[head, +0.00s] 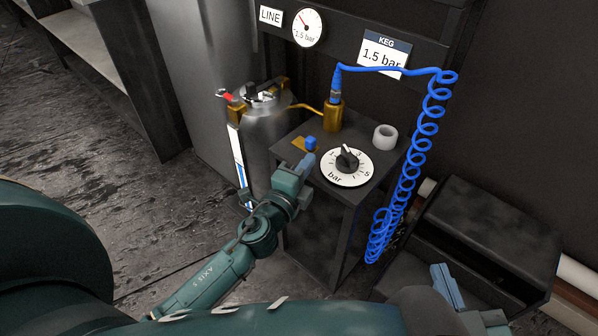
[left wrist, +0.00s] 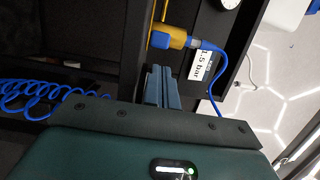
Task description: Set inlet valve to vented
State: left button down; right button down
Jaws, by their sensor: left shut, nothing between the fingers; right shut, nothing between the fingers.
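No label in view names the inlet valve. My right gripper (head: 447,285) is shut and empty at the lower right.
A white bar dial with a black knob (head: 346,158) lies right of my left gripper. A grey ring (head: 385,137) stands behind it. A metal keg (head: 262,125) with a red-tipped lever stands left. A LINE gauge (head: 307,28) and KEG 1.5 bar sign (head: 384,54) hang behind.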

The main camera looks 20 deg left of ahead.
aim_at(301, 154)
pick_arm(q)
jog(key=shift+w+d, duration=0.2)
jog(key=shift+w, duration=1.85)
jog(key=shift+w+a, duration=0.3)
jog(key=shift+a, duration=0.6)
jog(key=shift+w+a, duration=0.3)
jog(key=shift+a, duration=0.55)
